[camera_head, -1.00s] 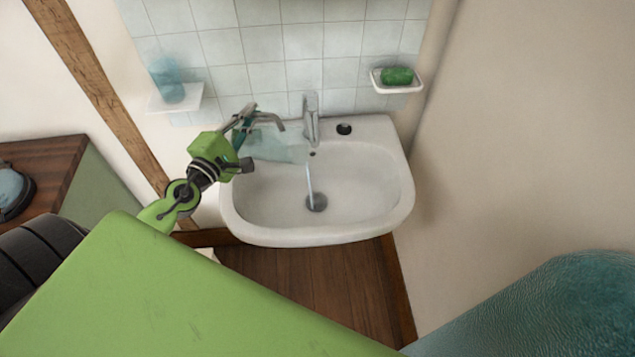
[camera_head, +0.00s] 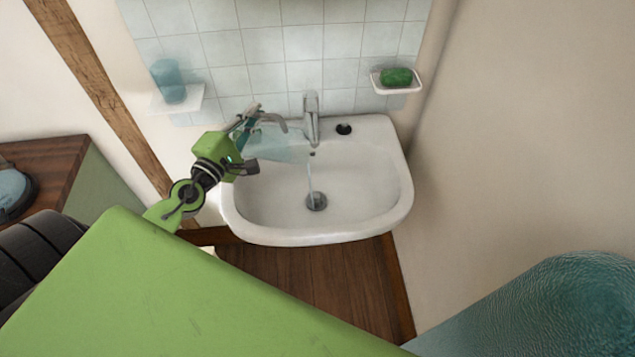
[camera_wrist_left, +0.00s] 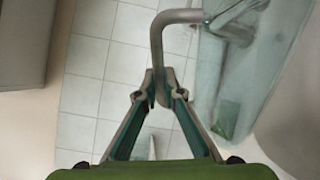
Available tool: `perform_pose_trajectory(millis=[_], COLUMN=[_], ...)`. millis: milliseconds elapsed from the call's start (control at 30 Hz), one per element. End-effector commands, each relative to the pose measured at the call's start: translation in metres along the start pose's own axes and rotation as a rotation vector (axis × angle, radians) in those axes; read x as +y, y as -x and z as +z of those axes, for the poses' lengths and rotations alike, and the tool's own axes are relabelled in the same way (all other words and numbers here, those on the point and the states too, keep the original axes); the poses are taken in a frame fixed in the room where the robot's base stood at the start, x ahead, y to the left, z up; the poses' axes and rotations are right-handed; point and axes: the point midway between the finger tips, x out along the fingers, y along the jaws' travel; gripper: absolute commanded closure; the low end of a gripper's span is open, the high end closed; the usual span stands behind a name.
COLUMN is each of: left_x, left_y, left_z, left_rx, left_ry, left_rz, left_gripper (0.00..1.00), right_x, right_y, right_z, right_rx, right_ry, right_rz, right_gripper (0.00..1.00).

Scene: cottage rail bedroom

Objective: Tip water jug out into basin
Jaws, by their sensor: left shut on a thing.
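The water jug (camera_head: 285,148) is see-through, pale teal, and tipped on its side over the left part of the white basin (camera_head: 402,185). A thin stream of water (camera_head: 309,178) falls from near its right end towards the drain (camera_head: 316,202). My left gripper (camera_head: 258,118) is shut on the jug's grey handle, at the basin's back left. In the left wrist view the fingertips (camera_wrist_left: 160,88) close around the bent handle (camera_wrist_left: 156,42), with the jug body (camera_wrist_left: 240,85) to the right. My right gripper is not in view.
The tap (camera_head: 311,118) stands close behind the jug. A black plug (camera_head: 344,129) lies on the basin's back rim. A blue tumbler (camera_head: 168,82) stands on a small left shelf; green soap (camera_head: 397,76) sits in a wall dish (camera_head: 412,87). A wooden-topped cabinet (camera_head: 45,160) is at left.

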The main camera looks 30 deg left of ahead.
Motion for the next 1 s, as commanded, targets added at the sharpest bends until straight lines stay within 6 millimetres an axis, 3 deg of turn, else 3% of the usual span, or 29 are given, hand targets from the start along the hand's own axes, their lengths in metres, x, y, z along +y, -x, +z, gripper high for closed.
perform_pose_trajectory(millis=[1000], left_x=[0.006], left_y=[-0.001], left_z=[0.013], left_rx=[-0.001], left_ry=[-0.049], left_rz=[0.004], left_gripper=[1.00], right_x=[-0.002], right_y=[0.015], right_z=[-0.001], right_rx=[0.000], right_ry=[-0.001], right_rz=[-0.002], right_gripper=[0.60])
